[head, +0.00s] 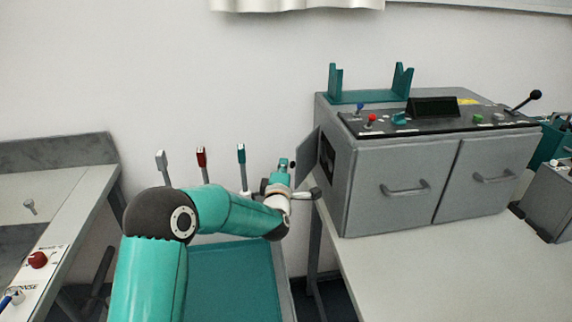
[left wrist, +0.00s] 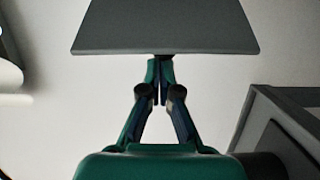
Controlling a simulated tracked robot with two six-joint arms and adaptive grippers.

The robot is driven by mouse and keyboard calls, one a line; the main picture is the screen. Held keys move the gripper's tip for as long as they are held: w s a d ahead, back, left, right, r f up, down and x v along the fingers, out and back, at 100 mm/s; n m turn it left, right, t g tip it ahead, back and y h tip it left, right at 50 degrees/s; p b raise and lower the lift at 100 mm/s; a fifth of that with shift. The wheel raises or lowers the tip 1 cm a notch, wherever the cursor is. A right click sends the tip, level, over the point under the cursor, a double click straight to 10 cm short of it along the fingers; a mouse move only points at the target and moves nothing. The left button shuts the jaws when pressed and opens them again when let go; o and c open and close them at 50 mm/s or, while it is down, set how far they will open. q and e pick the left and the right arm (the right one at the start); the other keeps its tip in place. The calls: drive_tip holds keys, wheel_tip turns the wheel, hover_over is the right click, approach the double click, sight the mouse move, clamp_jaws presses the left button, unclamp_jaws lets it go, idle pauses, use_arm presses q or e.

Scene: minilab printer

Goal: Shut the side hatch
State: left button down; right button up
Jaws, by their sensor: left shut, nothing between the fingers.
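The side hatch (head: 306,154) is a grey panel standing open, swung out from the left side of the grey printer (head: 395,190). The dark side opening (head: 327,158) shows beside it. In the left wrist view the hatch (left wrist: 165,28) fills the top middle, its lower edge close to the fingertips. My left gripper (head: 284,162) is at the left of the hatch, its fingers together and empty. In the left wrist view its fingertips (left wrist: 160,68) meet just under the hatch edge; I cannot tell whether they touch it. My right gripper is out of view.
The printer stands on a pale table (head: 450,265) with a teal cradle (head: 370,97) on top. Upright levers (head: 202,160) stand behind my left arm, over a teal tray (head: 235,280). A bench with a red knob (head: 38,260) is at the left.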

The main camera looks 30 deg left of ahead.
use_arm(q)
drive_tip(key=shift+d+f, duration=0.1)
drive_tip(key=shift+d, duration=0.2)
drive_tip(key=shift+d, duration=0.1)
